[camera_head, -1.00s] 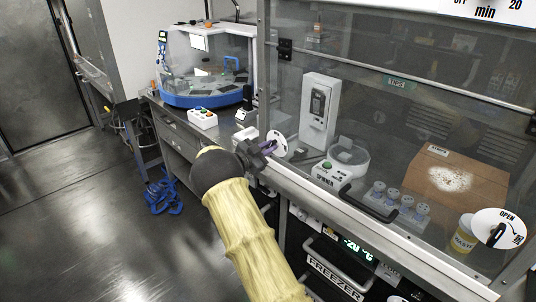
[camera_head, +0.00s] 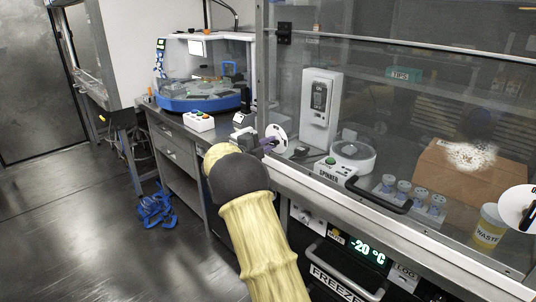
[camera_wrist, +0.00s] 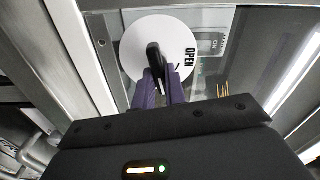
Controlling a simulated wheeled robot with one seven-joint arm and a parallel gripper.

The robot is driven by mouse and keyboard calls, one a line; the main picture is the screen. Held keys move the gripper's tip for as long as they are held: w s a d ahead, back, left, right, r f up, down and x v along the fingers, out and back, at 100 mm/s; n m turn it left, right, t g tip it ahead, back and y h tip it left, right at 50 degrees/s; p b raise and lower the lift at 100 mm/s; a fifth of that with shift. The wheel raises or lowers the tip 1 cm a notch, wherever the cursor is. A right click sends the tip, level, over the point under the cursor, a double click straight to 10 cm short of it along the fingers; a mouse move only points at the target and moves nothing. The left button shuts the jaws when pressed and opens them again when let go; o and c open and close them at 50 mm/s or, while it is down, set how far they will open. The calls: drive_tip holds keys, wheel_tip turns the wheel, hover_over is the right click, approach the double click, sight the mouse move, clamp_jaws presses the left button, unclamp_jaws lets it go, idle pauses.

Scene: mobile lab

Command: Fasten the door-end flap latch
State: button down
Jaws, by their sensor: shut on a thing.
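The door-end flap latch is a white disc (camera_head: 279,133) with a black handle, at the left end of the clear flap in the head view. In the wrist view the disc (camera_wrist: 132,44) fills the upper middle, with the word OPEN printed to the right of the handle (camera_wrist: 154,58). My gripper (camera_wrist: 159,84) has its purple fingers shut on the black handle. In the head view my gripper (camera_head: 268,145) reaches the disc from the left, with my wrist hiding part of it. The fingertips' exact contact is partly hidden.
A second white latch disc (camera_head: 518,207) is at the flap's right end. A black bar handle (camera_head: 378,196) sticks out from the flap's lower edge. A freezer (camera_head: 345,268) is below. Behind the flap stand a spinner (camera_head: 351,157), a box and a waste jar (camera_head: 489,228). The floor at left is mostly clear.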

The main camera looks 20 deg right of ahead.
drive_tip(key=shift+f+m+b, duration=0.2)
drive_tip(key=shift+m+b, duration=0.85)
drive_tip(key=shift+m, duration=0.05)
drive_tip(key=c, duration=1.4)
unclamp_jaws()
drive_tip(key=shift+c, duration=0.2)
drive_tip(key=shift+a, duration=0.15)
drive_tip(key=p+v, duration=0.1)
drive_tip(key=v, duration=1.6)
drive_tip(key=shift+p, duration=0.4)
drive_tip(key=shift+r, duration=0.1)
